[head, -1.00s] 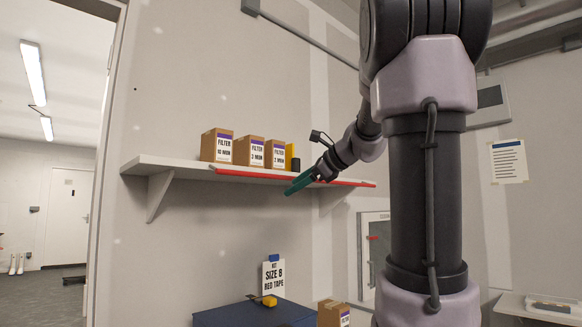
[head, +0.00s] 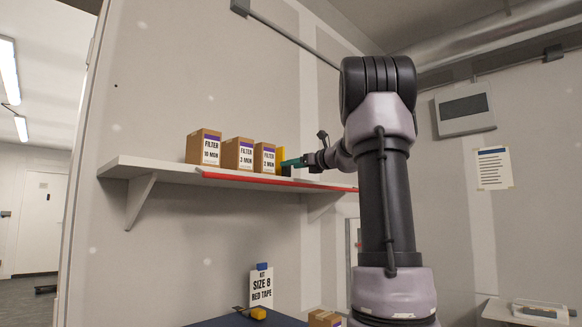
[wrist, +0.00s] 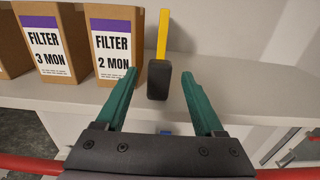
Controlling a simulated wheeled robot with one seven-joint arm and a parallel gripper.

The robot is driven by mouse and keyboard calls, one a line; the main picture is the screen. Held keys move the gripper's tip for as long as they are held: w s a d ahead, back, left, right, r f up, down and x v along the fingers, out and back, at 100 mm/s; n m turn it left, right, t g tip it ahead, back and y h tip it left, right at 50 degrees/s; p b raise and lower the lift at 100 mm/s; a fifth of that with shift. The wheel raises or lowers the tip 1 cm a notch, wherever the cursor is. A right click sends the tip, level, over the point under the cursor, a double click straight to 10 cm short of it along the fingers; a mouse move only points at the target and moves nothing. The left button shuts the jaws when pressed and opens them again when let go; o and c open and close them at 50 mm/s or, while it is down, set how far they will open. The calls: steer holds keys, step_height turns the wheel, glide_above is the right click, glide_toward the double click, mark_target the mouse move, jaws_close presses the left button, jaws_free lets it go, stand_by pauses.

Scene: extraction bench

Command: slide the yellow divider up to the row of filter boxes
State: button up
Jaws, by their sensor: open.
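The yellow divider (wrist: 163,33) stands upright on the shelf, just right of the row of filter boxes, with a narrow gap to the nearest box. A black block (wrist: 158,86) is at its front end. In the head view the divider (head: 281,153) shows partly behind my gripper. The row holds the 10 MON box (head: 204,147), the 3 MON box (head: 239,154) and the 2 MON box (head: 264,158). My gripper (wrist: 160,75) is open, its green fingers on either side of the black block. In the head view my gripper (head: 286,163) reaches in from the right at shelf height.
The white shelf (head: 150,168) has a red strip (head: 270,180) along its front edge. The shelf top right of the divider is clear. Below are a blue surface (head: 225,321), a SIZE 8 RED TAPE sign (head: 261,287) and another cardboard box (head: 324,318).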

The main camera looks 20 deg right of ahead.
steer(key=shift+w+a, duration=0.25)
steer(key=shift+w, duration=0.35)
jaws_close()
stand_by(1.1)
